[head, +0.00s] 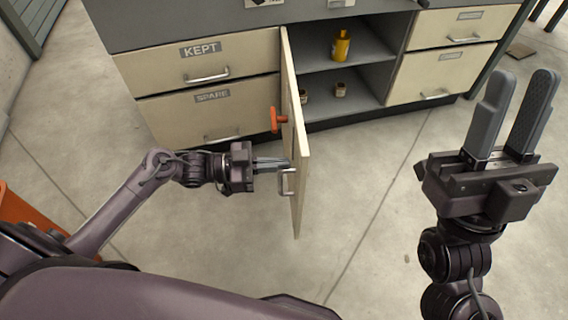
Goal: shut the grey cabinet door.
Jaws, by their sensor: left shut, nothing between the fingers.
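The cabinet door (300,170) stands wide open in the head view, swung out toward me from its hinge on the left of the compartment. It looks cream with a pale edge. A metal handle (287,182) and an orange knob-like part (276,121) show on its left side. The grey cabinet interior (366,65) is open to view. My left gripper (288,163) is shut and empty, with its fingertips close to the door's left face near the handle; I cannot tell whether they touch. My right gripper (518,108) is open, empty and raised at the right, away from the door.
Cream drawers labelled KEPT (202,50) and SPARE (212,96) lie left. An orange object (25,235) stands at lower left. The floor right of the door is clear.

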